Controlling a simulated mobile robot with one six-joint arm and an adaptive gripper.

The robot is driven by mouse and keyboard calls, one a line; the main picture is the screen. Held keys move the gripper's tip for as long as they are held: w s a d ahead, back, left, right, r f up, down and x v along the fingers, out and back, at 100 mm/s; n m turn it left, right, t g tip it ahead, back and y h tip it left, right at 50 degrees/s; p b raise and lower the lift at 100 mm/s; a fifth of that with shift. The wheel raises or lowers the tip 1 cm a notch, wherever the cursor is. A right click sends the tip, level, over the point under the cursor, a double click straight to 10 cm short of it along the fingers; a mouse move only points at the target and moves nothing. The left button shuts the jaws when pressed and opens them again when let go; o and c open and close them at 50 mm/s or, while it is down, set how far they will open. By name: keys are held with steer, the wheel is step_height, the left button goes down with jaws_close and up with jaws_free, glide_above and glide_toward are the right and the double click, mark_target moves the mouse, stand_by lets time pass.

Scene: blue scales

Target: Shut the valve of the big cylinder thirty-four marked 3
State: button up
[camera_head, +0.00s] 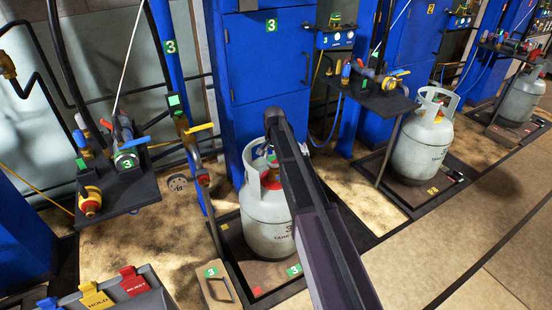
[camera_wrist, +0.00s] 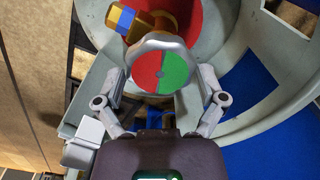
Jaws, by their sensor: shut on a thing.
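The big cylinder (camera_head: 266,218) is a white gas bottle on a dark scale at the centre of the head view, with "3" and a tare line printed on its side. Its valve handwheel (camera_wrist: 159,70) shows in the wrist view as a grey-rimmed disc, red on the left and green on the right. My gripper (camera_wrist: 159,90) has a finger on each side of the wheel's rim and is shut on it. In the head view my dark arm hides the right part of the cylinder and the fingertips. A brass fitting with a blue and yellow part (camera_wrist: 132,20) sits behind the wheel.
The cylinder's pale collar (camera_wrist: 285,75) curves around the valve on the right. A bracket shelf with valves (camera_head: 120,190) stands to the left, and a yellow lever (camera_head: 198,128) is on the blue post. Another white cylinder (camera_head: 420,150) stands to the right. Floor at front right is clear.

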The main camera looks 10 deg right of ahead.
mark_target(274, 159)
steer(key=shift+w+a+m, duration=0.1)
steer(key=shift+w+m, duration=0.05)
steer(key=shift+m, duration=1.75)
steer(key=o, duration=0.8)
steer(key=shift+w, duration=0.1)
step_height(274, 159, up, 16)
steer(key=p, duration=1.6)
steer(key=shift+s+f, duration=0.1)
steer(key=shift+s, duration=0.1)
